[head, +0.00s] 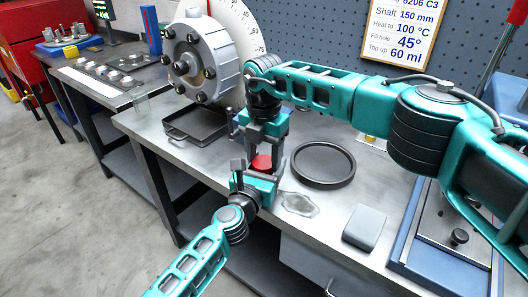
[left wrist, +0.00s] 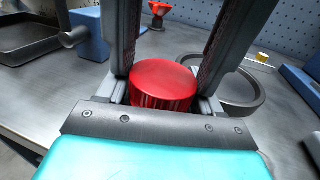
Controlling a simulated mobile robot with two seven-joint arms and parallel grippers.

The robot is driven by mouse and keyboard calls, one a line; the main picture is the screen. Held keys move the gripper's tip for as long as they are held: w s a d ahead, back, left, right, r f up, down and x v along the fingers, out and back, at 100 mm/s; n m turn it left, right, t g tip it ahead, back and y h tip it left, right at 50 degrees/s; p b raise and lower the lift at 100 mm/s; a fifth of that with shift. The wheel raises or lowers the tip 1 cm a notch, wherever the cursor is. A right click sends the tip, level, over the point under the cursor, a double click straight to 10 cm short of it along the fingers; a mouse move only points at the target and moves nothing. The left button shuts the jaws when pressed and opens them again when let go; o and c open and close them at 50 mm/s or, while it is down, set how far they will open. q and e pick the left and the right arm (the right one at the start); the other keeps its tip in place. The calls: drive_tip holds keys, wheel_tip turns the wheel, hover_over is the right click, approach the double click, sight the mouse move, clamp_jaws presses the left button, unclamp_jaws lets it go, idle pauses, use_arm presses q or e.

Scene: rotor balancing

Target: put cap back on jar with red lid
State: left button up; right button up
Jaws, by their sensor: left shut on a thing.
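The red lid (head: 261,162), round with a ribbed side, sits between the fingers of my left gripper (head: 259,158). In the left wrist view the lid (left wrist: 163,84) is close to the palm, with a dark finger on each side, and the gripper is shut on it. Whatever is under the lid is hidden by my gripper, and I cannot make out a jar body. My right gripper (head: 262,138) points down just above the lid in the head view. Its fingertips overlap my left gripper there, so I cannot tell if it is open.
A dark round ring tray (head: 323,183) lies right of the grippers. A black square tray (head: 177,137) and the rotor (head: 222,62) are behind left. A grey box (head: 364,227) and a blue-edged plate (head: 438,255) are at the right. A small red-topped thing (left wrist: 158,8) stands beyond the lid.

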sight(266, 163)
use_arm(q)
drive_tip(key=shift+d+r, duration=0.35)
drive_tip(key=shift+r, duration=0.3)
use_arm(e)
drive_tip(key=shift+s+d+f, duration=0.15)
drive_tip(key=shift+s+f, duration=0.05)
drive_tip(key=shift+f, duration=0.55)
drive_tip(key=shift+s+d+f, duration=0.15)
drive_tip(key=shift+s+f, duration=0.05)
drive_tip(key=shift+f, duration=0.55)
use_arm(q)
clamp_jaws()
use_arm(e)
drive_tip(key=shift+o, duration=1.8)
drive_tip(key=shift+r, duration=0.25)
use_arm(q)
drive_tip(key=shift+w+a+f, duration=0.25)
drive_tip(key=shift+f, duration=0.15)
use_arm(e)
drive_tip(key=shift+o, duration=0.5)
wheel_tip(266, 163, up, 10)
drive_tip(key=shift+w+a+r, duration=0.2)
drive_tip(key=shift+w+a, duration=0.1)
drive_tip(key=shift+w, duration=0.05)
use_arm(q)
drive_tip(key=o, duration=1.6)
unclamp_jaws()
drive_tip(key=shift+f, duration=0.1)
drive_tip(key=shift+s, duration=0.1)
